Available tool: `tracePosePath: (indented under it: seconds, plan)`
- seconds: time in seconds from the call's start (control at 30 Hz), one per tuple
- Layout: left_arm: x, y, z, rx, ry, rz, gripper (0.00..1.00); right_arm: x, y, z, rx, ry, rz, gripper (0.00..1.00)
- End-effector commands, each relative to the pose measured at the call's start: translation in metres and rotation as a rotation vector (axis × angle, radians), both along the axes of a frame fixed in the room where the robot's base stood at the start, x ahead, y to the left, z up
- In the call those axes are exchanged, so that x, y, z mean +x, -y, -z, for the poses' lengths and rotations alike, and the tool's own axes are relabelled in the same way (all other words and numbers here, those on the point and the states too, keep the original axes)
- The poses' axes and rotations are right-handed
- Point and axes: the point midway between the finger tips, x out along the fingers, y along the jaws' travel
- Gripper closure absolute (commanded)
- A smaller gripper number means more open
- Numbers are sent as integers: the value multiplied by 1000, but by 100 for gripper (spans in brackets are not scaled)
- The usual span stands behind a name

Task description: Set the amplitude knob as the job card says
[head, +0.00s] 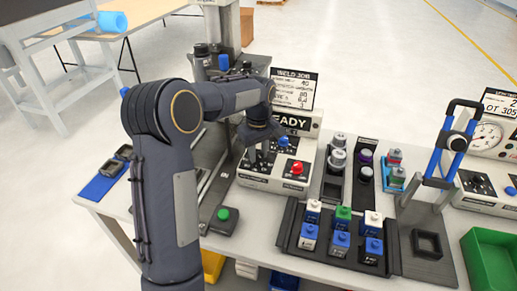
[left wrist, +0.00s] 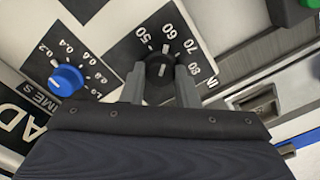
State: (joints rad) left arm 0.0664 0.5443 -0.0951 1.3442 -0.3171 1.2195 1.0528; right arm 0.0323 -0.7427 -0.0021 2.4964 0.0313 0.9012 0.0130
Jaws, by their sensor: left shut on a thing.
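A black knob (left wrist: 160,66) with a white line shows in the left wrist view, inside a scale marked 50, 60, 70 and 80. Its white line points roughly toward 60. My left gripper (left wrist: 161,88) is shut on this knob, one finger on each side. In the head view my left gripper (head: 262,158) reaches down onto the welder's front panel (head: 262,184), and my wrist partly hides the knob. The job card (head: 294,90), headed WELD JOB, stands behind the panel; its lines are too small to read surely.
A blue knob (left wrist: 66,80) with a 0.2 to 1.0 scale sits beside the black one. A tray (head: 290,234) of several capped blocks, a blue-handled press (head: 452,142) and a green bin (head: 487,262) stand to the right.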

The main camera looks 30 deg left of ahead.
Motion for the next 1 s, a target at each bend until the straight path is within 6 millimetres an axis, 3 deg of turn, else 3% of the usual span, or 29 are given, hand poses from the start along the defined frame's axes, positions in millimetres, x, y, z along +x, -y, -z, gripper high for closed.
tracePosePath:
  seconds: [1.0]
  plan:
    - [0, 0, -1, 0, 1, 962, 95, 0, 0, -26, 0, 0, 0, 41]
